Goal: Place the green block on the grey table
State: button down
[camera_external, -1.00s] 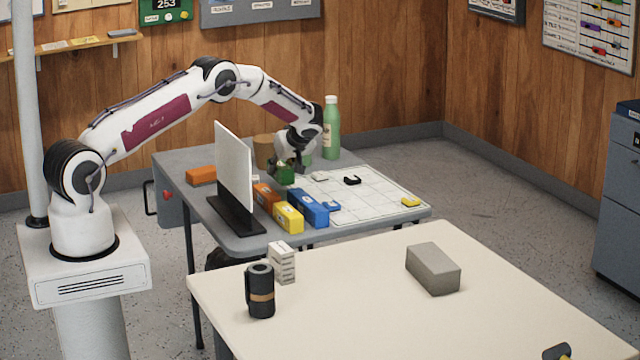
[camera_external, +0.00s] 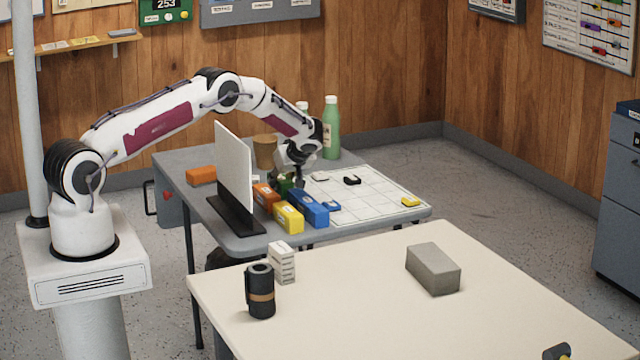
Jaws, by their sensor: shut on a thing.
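The green block (camera_external: 285,185) is mostly hidden by my gripper and the blocks in front of it. My gripper (camera_external: 290,183) is shut on the green block, low over the grey table (camera_external: 235,243), just behind the blue block (camera_external: 308,207). I cannot tell whether the green block touches the tabletop. The orange block (camera_external: 266,197) is close on the left of it, and the yellow block (camera_external: 289,218) stands in front.
A white upright panel (camera_external: 233,167) on a black foot stands left of the blocks. A white gridded sheet (camera_external: 370,205) lies to the right. Green bottles (camera_external: 331,128) and a brown pot (camera_external: 265,151) stand behind. A cream table (camera_external: 350,290) is in front.

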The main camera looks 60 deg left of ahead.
jog(key=c, duration=1.6)
grip_release()
jog(key=shift+r, duration=0.15)
jog(key=shift+v, duration=6)
